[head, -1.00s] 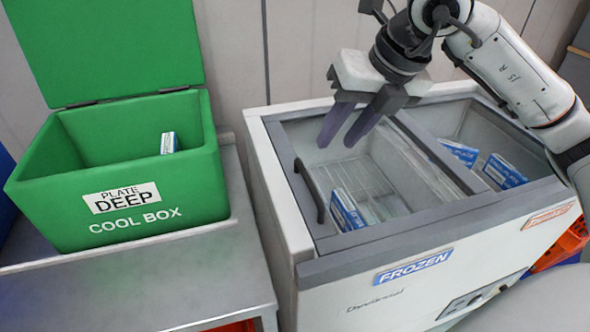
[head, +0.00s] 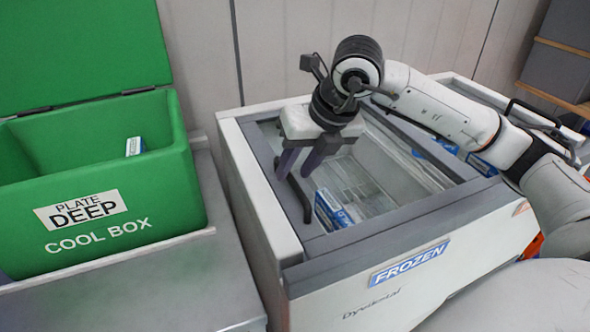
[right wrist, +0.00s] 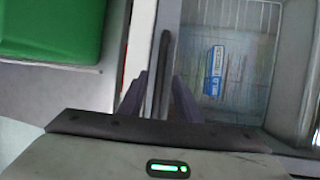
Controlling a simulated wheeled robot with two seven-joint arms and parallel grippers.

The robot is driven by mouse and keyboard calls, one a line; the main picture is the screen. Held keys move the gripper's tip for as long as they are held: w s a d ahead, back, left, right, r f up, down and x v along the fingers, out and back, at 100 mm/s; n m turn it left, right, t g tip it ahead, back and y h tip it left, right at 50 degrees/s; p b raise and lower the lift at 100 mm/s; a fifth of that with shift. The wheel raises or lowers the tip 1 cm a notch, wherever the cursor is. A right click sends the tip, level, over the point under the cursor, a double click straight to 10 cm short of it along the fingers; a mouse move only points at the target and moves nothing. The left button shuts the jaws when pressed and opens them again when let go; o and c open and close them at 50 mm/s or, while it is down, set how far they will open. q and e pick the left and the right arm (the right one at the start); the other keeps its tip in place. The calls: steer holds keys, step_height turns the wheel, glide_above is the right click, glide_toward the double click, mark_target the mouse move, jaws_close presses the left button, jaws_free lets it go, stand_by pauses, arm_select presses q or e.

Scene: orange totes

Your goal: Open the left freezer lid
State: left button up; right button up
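The chest freezer (head: 255,195) has a left compartment that appears covered by a see-through left lid (head: 365,170) with a dark frame. A dark bar handle (head: 305,208) runs along the lid's left side; it also shows in the right wrist view (right wrist: 163,75). My right gripper (head: 293,175) points down at the handle, fingers apart. In the right wrist view the handle lies between the fingers (right wrist: 158,98), with gaps visible on both sides. Whether the fingertips reach down past the bar I cannot tell. My left gripper is out of view.
A green cool box (head: 110,200) with its lid raised stands on a grey table left of the freezer, holding a small blue-white pack (head: 134,147). Blue-white packs (head: 333,210) lie inside the freezer. A wall stands close behind.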

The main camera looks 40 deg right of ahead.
steer(key=shift+w+f, duration=0.2)
steer(key=shift+f, duration=0.3)
steer(key=shift+c, duration=0.3)
jaws_close()
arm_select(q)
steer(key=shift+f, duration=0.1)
